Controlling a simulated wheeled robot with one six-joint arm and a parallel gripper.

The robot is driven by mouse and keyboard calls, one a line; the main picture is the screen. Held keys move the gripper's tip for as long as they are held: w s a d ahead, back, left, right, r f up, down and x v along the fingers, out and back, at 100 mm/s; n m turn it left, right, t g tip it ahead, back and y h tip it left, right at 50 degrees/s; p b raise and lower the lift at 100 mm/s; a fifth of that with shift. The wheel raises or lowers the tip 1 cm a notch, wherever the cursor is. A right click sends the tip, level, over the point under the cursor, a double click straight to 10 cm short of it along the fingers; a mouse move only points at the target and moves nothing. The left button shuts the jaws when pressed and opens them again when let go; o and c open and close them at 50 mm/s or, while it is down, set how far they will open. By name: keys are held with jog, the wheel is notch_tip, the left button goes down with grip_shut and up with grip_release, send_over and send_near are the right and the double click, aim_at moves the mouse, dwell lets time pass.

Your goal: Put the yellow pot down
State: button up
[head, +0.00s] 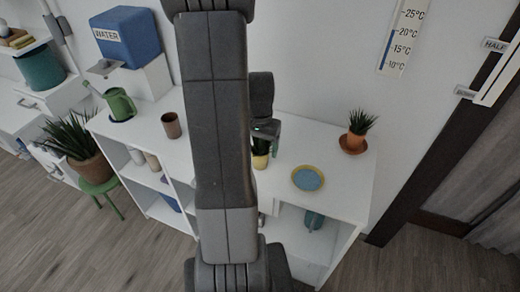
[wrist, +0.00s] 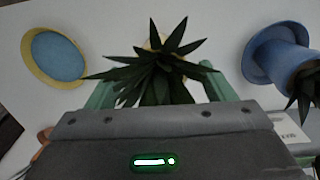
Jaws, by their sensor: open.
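The yellow pot (head: 261,161) shows just below my gripper (head: 266,140) at the white desk top, partly hidden by my arm. In the wrist view its spiky dark green plant (wrist: 155,75) lies between the two green fingers of my gripper (wrist: 156,88), which stand apart on either side. The pot is mostly hidden under the leaves there. The pot looks upright and at desk-top level; I cannot tell exactly whether its base touches. A yellow-rimmed saucer with a blue middle (head: 308,178) lies empty to its right, and shows at upper left in the wrist view (wrist: 58,58).
A terracotta pot with a plant (head: 354,142) stands at the right end of the desk top. A blue pot on a blue saucer (wrist: 262,60) is close beside my gripper in the wrist view. A brown cup (head: 171,125) and green watering can (head: 120,104) stand left.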

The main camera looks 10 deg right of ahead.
aim_at(260, 150)
notch_tip(260, 150, up, 10)
dwell(0.3)
